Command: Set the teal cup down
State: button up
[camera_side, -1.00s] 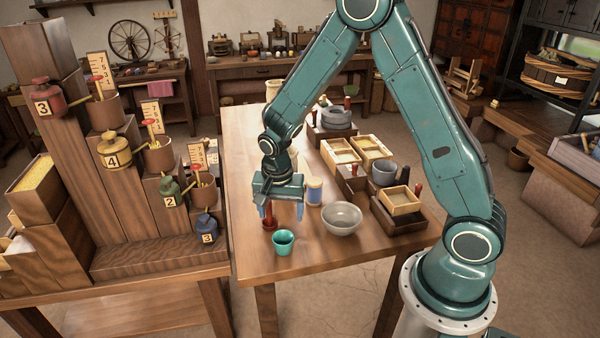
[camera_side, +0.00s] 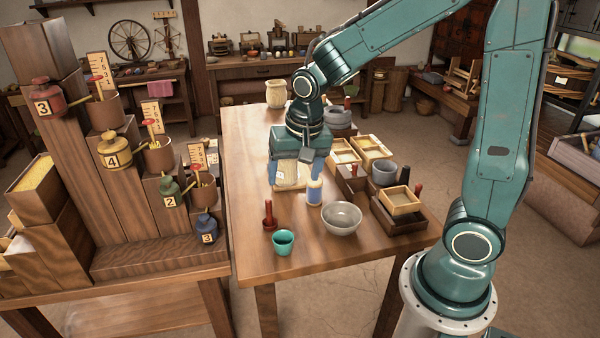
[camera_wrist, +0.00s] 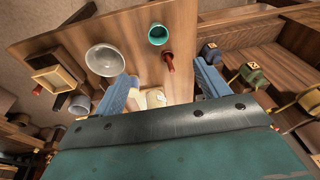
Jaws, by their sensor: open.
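The teal cup (camera_side: 283,243) stands upright near the front left corner of the wooden table (camera_side: 330,250). It shows near the top of the wrist view (camera_wrist: 158,35), with nothing touching it. My gripper (camera_side: 294,182) is farther back over the table, its blue jaws apart. In the wrist view the open jaws (camera_wrist: 163,80) are well short of the cup. A cream packet-like thing (camera_side: 291,174) shows between or behind the jaws; it also shows in the wrist view (camera_wrist: 153,98). I cannot tell whether the jaws touch it.
A red peg-like tool (camera_side: 269,217) stands just behind the cup. A grey bowl (camera_side: 342,219) and a blue-and-cream container (camera_side: 314,191) are to the right. Wooden trays (camera_side: 402,201) fill the right side. A stepped wooden stand (camera_side: 140,255) with small pots is at left.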

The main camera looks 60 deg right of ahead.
jog(key=s+a+r+n+t, duration=0.1)
jog(key=s+r+n, duration=0.3)
jog(key=s, duration=0.4)
jog(key=s+a+r+n+t, duration=0.1)
jog(key=s+r+n+t, duration=0.1)
jog(key=s+r+n, duration=0.2)
jog(key=s+r, duration=0.2)
jog(key=s, duration=0.2)
jog(key=shift+s+a+r+n+y, duration=0.15)
jog(key=shift+r+n+y, duration=0.15)
jog(key=shift+y, duration=0.1)
